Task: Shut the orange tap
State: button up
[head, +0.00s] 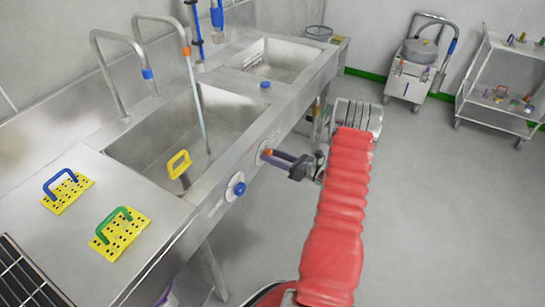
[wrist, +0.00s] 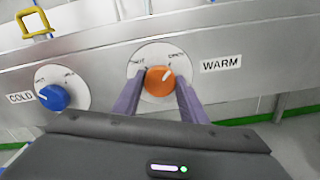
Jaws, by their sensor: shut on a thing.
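The orange tap (wrist: 159,82) is a round knob on a white dial on the sink's front panel, beside a WARM label (wrist: 221,64). Its white pointer line slants up and to the right, toward the dial's right-hand word, which seems to read OPEN; the left-hand word seems to read SHUT. In the head view the orange tap (head: 267,152) is partly hidden by my fingers. My gripper (wrist: 160,85), with purple fingers, is shut on the tap, one finger on each side. It also shows in the head view (head: 272,156).
A blue tap (wrist: 53,97) marked COLD sits left of it; it also shows in the head view (head: 240,188). Two yellow perforated plates (head: 71,203) with handles lie on the counter at left. A trolley (head: 410,80) and shelf cart (head: 500,85) stand at back right. Open floor lies right.

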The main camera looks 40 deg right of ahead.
jog(key=shift+c, duration=0.7)
jog(key=shift+n, duration=0.3)
jog(key=n, duration=1.7)
jog(key=shift+s+a+f, duration=0.1)
jog(key=shift+a+f, duration=0.05)
jog(key=shift+n, duration=0.3)
jog(key=o, duration=1.1)
jog(key=shift+c, duration=0.2)
